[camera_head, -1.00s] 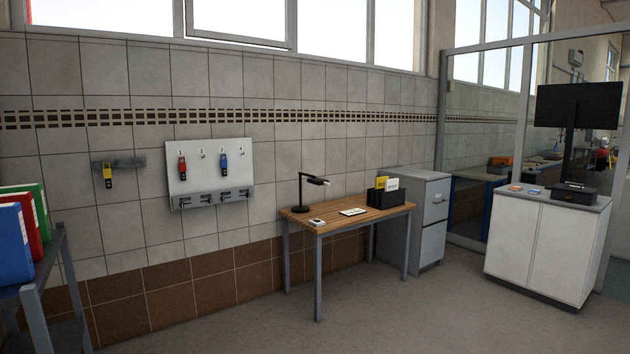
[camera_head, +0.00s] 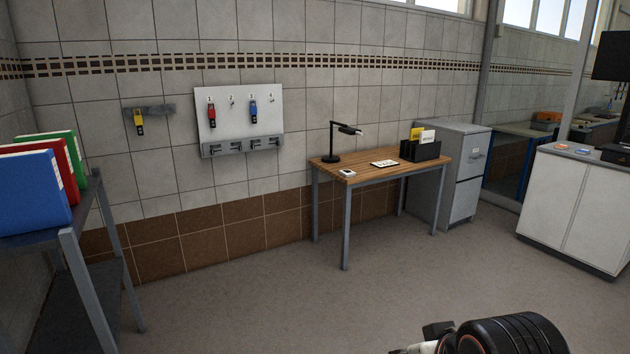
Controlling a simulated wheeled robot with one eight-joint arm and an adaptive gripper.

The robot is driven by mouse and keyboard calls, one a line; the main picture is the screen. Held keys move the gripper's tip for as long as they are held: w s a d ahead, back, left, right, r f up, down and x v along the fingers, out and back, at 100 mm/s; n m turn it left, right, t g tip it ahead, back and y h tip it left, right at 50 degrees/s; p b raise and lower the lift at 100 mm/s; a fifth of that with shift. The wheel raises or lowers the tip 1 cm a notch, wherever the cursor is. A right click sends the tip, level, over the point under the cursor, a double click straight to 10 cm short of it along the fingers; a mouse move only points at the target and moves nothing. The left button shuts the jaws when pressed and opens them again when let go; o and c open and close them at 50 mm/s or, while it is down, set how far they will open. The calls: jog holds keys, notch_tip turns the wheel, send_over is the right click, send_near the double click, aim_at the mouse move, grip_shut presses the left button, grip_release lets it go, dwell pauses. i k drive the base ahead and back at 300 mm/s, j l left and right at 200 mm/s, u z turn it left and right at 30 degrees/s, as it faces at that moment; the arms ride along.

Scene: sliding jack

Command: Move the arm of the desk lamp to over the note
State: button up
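The black desk lamp (camera_head: 334,142) stands on the left rear part of a wooden desk (camera_head: 365,172). Its post is upright, and its arm with the lamp head (camera_head: 349,131) reaches to the right, above the desk top. A flat white sheet with dark marks (camera_head: 385,163), which looks like the note, lies on the desk to the right of the lamp head. Part of my own arm shows at the bottom right edge, far in front of the desk. My gripper's fingers cannot be made out.
A small white item (camera_head: 347,173) lies at the desk's front left corner. A black holder (camera_head: 420,150) with cards stands at its right end. A grey cabinet (camera_head: 461,170) is right of the desk, and a shelf with binders (camera_head: 40,190) is at left. The floor before the desk is clear.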

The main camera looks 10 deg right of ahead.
aim_at(349, 131)
jog(key=i+l+z, duration=0.3)
jog(key=i, duration=0.85)
jog(key=i+z, duration=0.25)
jog(key=i, duration=0.95)
